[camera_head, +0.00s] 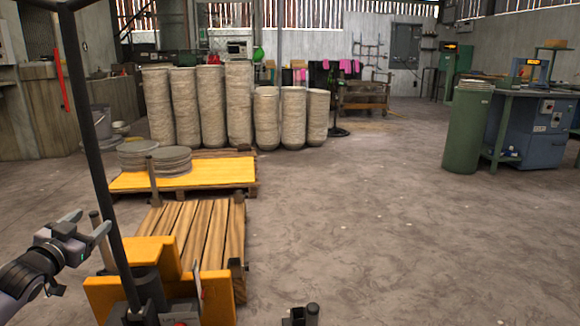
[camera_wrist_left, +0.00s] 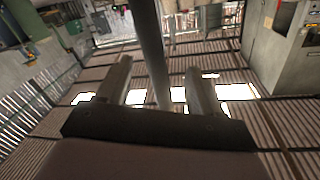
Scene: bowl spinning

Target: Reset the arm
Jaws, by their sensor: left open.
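My left arm comes in from the left edge of the head view. Its gripper (camera_head: 88,222) is open, with its two fingers apart and nothing held between them. The gripper is beside the dark upright pole (camera_head: 92,150) of the orange pallet truck (camera_head: 190,287). In the left wrist view the two fingers (camera_wrist_left: 158,88) also stand apart. A dark pole (camera_wrist_left: 150,40) shows between them there; I cannot tell its distance. My right gripper is not recognisable in either view.
A wooden pallet (camera_head: 190,225) lies by the truck. Behind it, a yellow-topped pallet (camera_head: 215,173) bears grey round stacks (camera_head: 170,160). Tall stacks (camera_head: 240,105) stand behind. A green cylinder (camera_head: 467,125) stands by a blue machine (camera_head: 540,130) at right. The middle floor is clear.

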